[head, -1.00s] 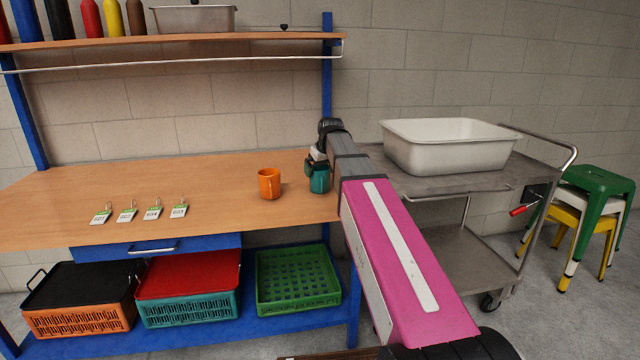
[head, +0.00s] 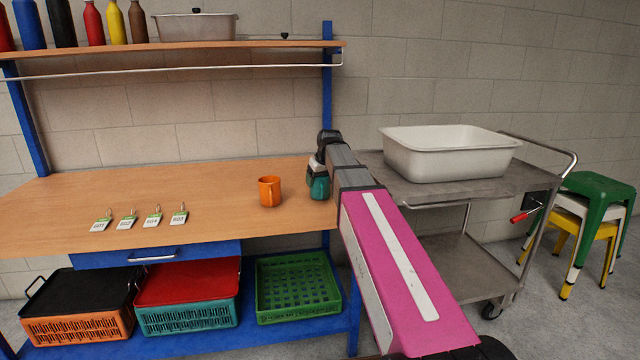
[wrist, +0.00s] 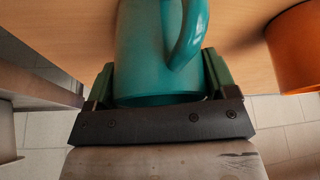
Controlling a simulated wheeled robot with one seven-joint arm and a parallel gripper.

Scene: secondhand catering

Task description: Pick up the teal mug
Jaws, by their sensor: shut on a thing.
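The teal mug (head: 319,188) is at the right end of the wooden workbench, partly hidden by my arm in the head view. In the wrist view the teal mug (wrist: 150,55) fills the top middle, with its handle toward the right. My gripper (wrist: 158,88) is shut on the mug, with a green finger on each side of its body. In the head view my gripper (head: 318,172) is mostly hidden by the arm. I cannot tell whether the mug's base touches the bench top.
An orange mug (head: 270,191) stands just left on the workbench (head: 215,188); it also shows in the wrist view (wrist: 297,48). Several tags (head: 152,217) lie further left. A steel trolley (head: 440,188) with a white tub (head: 450,160) stands close on the right. A shelf (head: 180,49) runs above.

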